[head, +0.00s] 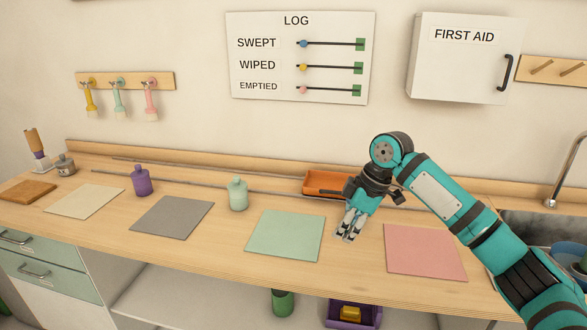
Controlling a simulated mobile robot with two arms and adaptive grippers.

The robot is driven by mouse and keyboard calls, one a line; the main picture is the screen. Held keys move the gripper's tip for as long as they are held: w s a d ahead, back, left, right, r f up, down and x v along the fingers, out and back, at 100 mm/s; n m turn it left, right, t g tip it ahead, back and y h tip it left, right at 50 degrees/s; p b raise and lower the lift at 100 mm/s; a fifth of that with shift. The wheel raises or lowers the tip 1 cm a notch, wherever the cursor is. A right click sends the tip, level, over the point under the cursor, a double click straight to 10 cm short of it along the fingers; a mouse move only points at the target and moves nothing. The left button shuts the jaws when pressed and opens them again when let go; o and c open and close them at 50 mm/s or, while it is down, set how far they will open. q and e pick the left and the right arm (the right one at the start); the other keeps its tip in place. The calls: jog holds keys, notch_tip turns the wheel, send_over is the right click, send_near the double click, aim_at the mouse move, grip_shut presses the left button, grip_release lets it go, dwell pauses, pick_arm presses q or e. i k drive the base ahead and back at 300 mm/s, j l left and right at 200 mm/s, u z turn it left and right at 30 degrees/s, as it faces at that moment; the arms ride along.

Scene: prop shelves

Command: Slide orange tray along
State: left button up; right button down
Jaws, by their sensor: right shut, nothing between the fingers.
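The orange tray (325,182) sits at the back of the wooden counter, between thin rails that run along it. Its right part is hidden behind my right gripper and wrist. My right gripper (347,238) points down in front of the tray, between the green mat and the pink mat. Its fingers are shut and empty. I cannot tell whether any part of the gripper touches the tray. My left gripper is not in view.
A mint bottle (237,194) and a purple bottle (141,181) stand left of the tray. Flat mats lie along the front: cream (85,201), grey (172,217), green (284,235) and pink (425,251). A sink (545,232) is at the right.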

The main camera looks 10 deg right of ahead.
aim_at(317, 182)
jog(key=i, duration=1.45)
